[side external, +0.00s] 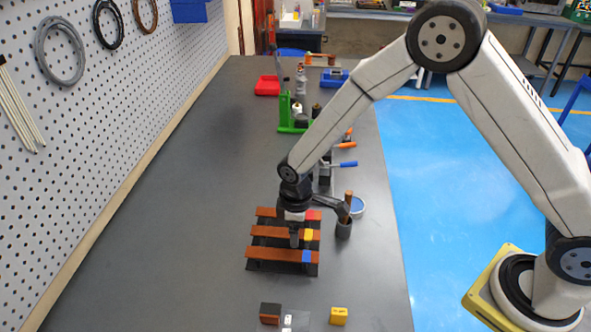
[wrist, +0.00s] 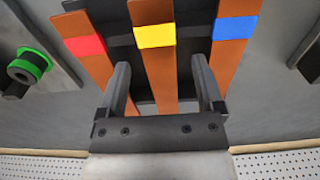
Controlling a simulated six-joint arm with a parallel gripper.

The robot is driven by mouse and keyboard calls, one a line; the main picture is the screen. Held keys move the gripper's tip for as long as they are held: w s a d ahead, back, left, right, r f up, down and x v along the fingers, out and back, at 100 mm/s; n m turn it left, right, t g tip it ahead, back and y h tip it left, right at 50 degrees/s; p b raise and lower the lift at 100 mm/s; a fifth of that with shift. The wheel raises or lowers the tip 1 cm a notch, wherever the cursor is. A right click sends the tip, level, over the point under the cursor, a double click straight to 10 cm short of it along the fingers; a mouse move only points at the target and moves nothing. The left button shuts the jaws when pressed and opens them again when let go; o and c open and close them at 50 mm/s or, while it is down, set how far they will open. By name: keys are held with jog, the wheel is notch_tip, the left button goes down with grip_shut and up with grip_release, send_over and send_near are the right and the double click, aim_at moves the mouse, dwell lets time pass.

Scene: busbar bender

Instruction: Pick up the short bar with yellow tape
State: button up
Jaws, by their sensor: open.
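The copper-coloured bar with yellow tape (side external: 270,232) is the middle one of three bars lying across a dark rack (side external: 312,270). In the wrist view the same bar, with its yellow tape (wrist: 155,36), runs between the fingers of my gripper (wrist: 160,78). The fingers are open, one on each side of it, with gaps visible between finger and bar. In the side view my gripper (side external: 295,238) points down over the rack at this bar. How far the fingertips reach below the bar's top is hard to tell.
The bar with red tape (wrist: 86,46) and the bar with blue tape (wrist: 234,28) lie close on either side. A dark post with a brown handle (side external: 348,203) stands right of the rack. A yellow block (side external: 339,315) lies near the front. The table's left part is clear.

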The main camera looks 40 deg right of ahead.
grip_shut()
dwell(0.3)
jog(key=shift+r, duration=0.2)
jog(key=shift+r, duration=1.35)
jog(key=s+d+r, duration=0.3)
jog(key=s+r, duration=0.7)
jog(key=s, duration=0.3)
jog(key=shift+s+d, duration=0.2)
jog(key=shift+s, duration=0.1)
